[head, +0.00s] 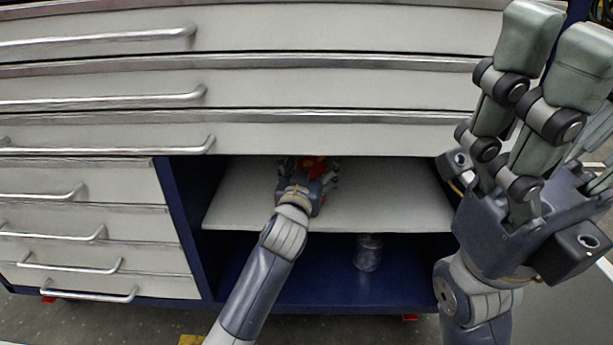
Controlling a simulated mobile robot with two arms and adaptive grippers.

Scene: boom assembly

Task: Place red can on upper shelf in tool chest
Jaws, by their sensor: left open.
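The tool chest (185,225) has an open bay with an upper shelf (390,200), a light grey board. My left arm reaches into this bay, and my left gripper (308,172) is over the upper shelf towards its back. The red can (314,165) shows as a small red patch at the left gripper's fingers, mostly hidden by them. The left gripper is open around or beside the can; I cannot tell which. My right gripper (560,60) is raised in front of the chest at the right, fingers pointing up, with no object seen in it.
A grey metallic can (368,252) stands on the lower shelf (310,285), under the upper shelf. Closed drawers with long handles (100,100) lie above the bay and to its left. The right part of the upper shelf is bare.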

